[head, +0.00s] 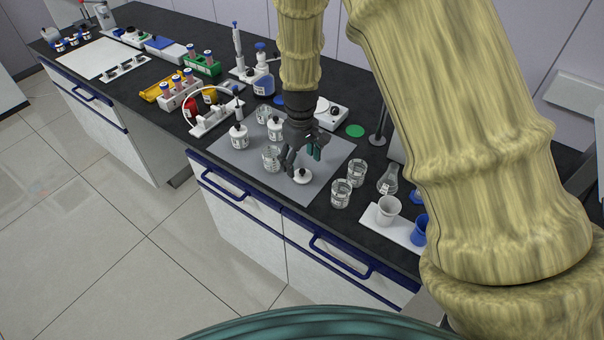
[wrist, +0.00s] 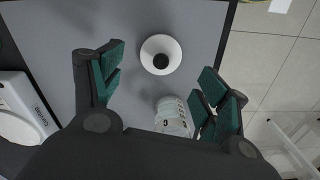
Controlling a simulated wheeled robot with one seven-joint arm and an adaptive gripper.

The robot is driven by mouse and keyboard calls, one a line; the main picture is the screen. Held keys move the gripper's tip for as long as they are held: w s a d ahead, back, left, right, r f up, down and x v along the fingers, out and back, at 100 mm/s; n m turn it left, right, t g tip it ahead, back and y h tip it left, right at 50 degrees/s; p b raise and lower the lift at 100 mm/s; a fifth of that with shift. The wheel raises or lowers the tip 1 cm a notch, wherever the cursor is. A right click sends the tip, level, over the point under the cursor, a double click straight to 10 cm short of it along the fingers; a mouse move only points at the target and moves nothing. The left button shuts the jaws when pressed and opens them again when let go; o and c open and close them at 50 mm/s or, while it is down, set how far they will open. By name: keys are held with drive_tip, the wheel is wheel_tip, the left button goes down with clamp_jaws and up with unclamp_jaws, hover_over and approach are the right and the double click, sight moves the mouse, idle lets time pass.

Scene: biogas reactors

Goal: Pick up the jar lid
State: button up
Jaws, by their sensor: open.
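The jar lid (head: 302,176) is a small white disc with a black knob. It lies flat on the grey mat (head: 240,167) near the mat's front edge. In the wrist view the lid (wrist: 160,55) is at the upper middle, ahead of and between the fingertips. A glass beaker (wrist: 174,116) stands beside the right finger.
Two glass beakers (head: 341,193) stand to the right. A scale (head: 332,114) is behind. The bench's front edge is close to the lid.

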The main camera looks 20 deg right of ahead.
sight(302, 170)
drive_tip(key=shift+s+f, duration=0.2)
drive_tip(key=shift+s, duration=0.1)
drive_tip(key=f, duration=0.1)
drive_tip(key=f+p, duration=0.1)
drive_tip(key=f, duration=0.1)
drive_tip(key=shift+w+d, duration=0.1)
drive_tip(key=shift+w, duration=0.15)
drive_tip(key=shift+s+f+p, duration=0.15)
drive_tip(key=shift+f+p, duration=0.15)
drive_tip(key=shift+f, duration=0.1)
drive_tip(key=shift+f, duration=0.1)
drive_tip(key=c, duration=0.9)
